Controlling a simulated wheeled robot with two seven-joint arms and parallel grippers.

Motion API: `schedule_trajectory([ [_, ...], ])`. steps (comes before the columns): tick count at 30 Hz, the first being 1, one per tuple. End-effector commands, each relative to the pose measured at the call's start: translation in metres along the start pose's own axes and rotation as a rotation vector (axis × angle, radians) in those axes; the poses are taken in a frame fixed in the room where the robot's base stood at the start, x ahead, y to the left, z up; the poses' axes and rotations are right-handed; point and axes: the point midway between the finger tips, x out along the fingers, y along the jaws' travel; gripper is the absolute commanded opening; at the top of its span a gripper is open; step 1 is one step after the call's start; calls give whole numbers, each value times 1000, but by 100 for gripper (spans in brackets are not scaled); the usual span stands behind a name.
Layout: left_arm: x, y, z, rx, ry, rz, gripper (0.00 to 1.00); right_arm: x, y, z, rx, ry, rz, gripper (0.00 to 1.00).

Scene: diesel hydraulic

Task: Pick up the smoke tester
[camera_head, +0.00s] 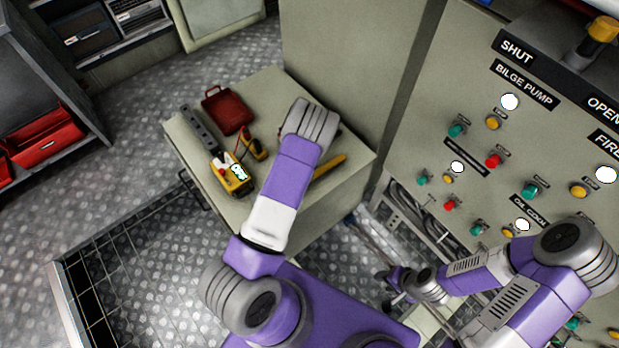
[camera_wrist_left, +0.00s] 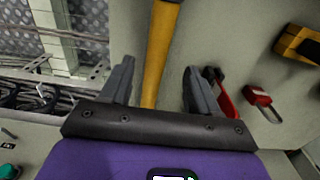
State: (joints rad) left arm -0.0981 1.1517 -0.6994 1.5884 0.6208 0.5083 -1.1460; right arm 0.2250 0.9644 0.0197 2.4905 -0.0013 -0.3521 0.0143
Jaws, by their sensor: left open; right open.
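No item is clearly marked as the smoke tester, and I cannot tell which one it is. On the beige cabinet top (camera_head: 345,150) stand a yellow device with a pale display (camera_head: 235,178) and a black-and-yellow tool (camera_head: 251,145). A yellow bar (camera_head: 328,166) lies right of my left arm. In the left wrist view, a yellow bar (camera_wrist_left: 160,50) passes between the fingers of my left gripper (camera_wrist_left: 160,85), which is open. The arm hides this gripper in the head view. My right gripper (camera_head: 396,284) is open, low by the control panel, away from the cabinet top.
A red case (camera_head: 228,110) and a dark grey strip (camera_head: 198,128) lie at the cabinet top's far left. In the left wrist view, a red padlock (camera_wrist_left: 266,112) and a yellow-black object (camera_wrist_left: 298,43) lie at right. A button panel (camera_head: 470,110) stands at right.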

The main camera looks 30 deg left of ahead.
Motion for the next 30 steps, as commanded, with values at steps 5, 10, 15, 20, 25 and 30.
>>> schedule_trajectory([
  [5,22,0,0,2,-3,0,61,8,3,0,0,-1,0,45],
  [10,49,4,-3,2,-4,0,61,19,7,-1,0,-1,0,45],
  [15,67,3,-4,1,-2,0,61,24,9,-1,0,0,0,45],
  [20,68,3,-4,-1,0,0,61,24,9,-1,0,0,0,45],
  [25,68,3,-4,-1,-1,0,53,24,9,-1,0,0,0,45],
  [30,68,3,-4,-1,-1,0,27,24,9,-1,0,0,0,45],
])
